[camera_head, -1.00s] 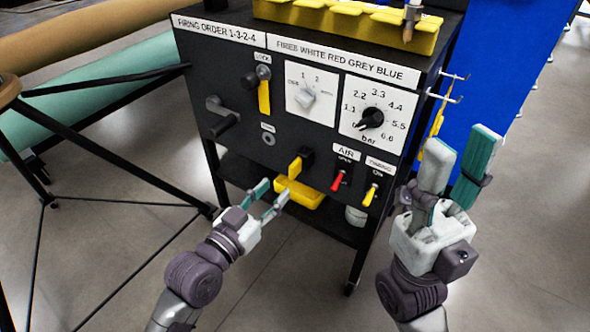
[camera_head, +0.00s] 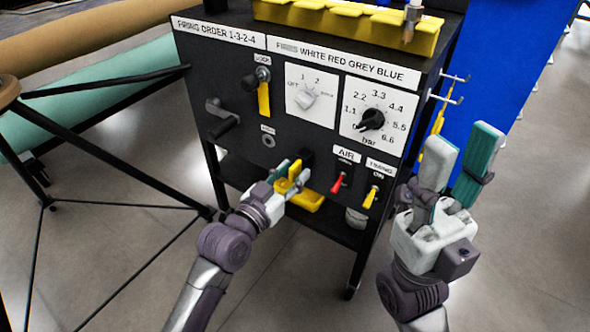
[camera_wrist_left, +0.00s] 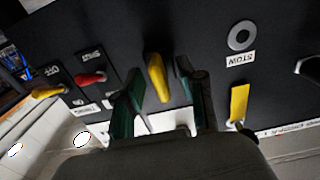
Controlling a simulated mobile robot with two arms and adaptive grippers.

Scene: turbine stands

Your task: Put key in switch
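A yellow key-like handle (camera_head: 293,172) sticks out of a black mount low on the front of the black control panel (camera_head: 240,120). My left gripper (camera_head: 288,176) is open at it. In the left wrist view the yellow handle (camera_wrist_left: 157,77) stands between the two green-padded fingers (camera_wrist_left: 160,90), with gaps on both sides. A round metal socket (camera_head: 268,141), labelled STOW in the wrist view, is up and left of it. A lock switch (camera_head: 262,74) with a yellow tag (camera_head: 264,98) is above. My right gripper (camera_head: 456,165) is open and empty, right of the panel.
A white dial (camera_head: 306,98), a pressure dial (camera_head: 370,118), a red AIR lever (camera_head: 338,182) and a yellow TIMING lever (camera_head: 371,196) are on the panel. A yellow tray (camera_head: 306,199) sits on the shelf below. A black crank handle (camera_head: 222,118) juts out at left.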

